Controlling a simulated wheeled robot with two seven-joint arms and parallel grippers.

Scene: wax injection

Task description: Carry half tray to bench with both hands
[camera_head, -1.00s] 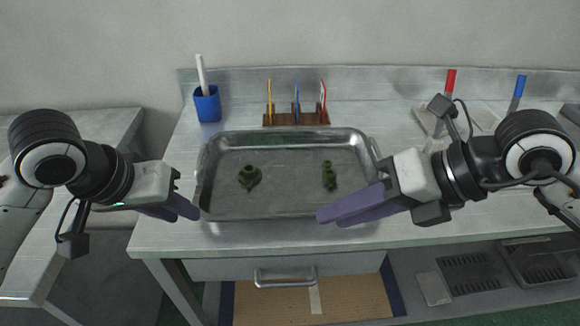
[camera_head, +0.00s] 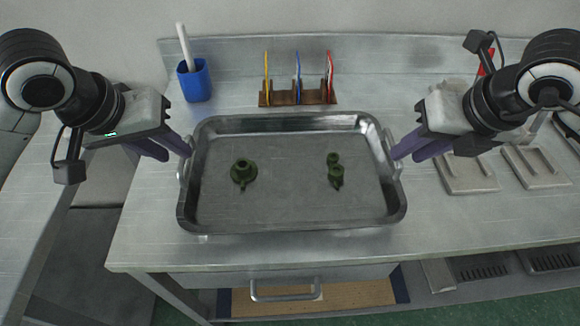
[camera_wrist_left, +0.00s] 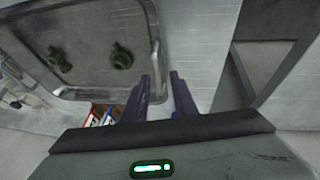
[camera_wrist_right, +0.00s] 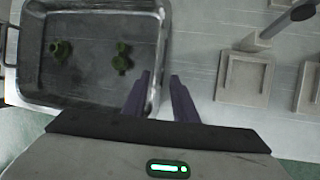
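The shallow metal tray (camera_head: 290,222) rests flat on the metal bench top (camera_head: 150,215). Two dark green pieces, one at left (camera_head: 243,173) and one at right (camera_head: 335,172), stand inside it. My left gripper (camera_head: 170,150) is beside the tray's left end, close to the left handle. The left wrist view shows its purple fingers (camera_wrist_left: 160,85) apart. My right gripper (camera_head: 400,152) is beside the right end, close to the right handle (camera_head: 394,160). The right wrist view shows its fingers (camera_wrist_right: 160,88) apart too, one close to the tray wall. Whether either handle lies between the fingers is unclear.
A blue cup (camera_head: 196,82) with a white stick and a wooden rack (camera_head: 298,98) of coloured tools stand behind the tray. Grey plates (camera_head: 468,175) lie to its right. A drawer handle (camera_head: 285,292) juts out below the bench edge. Bare bench lies in front of the tray.

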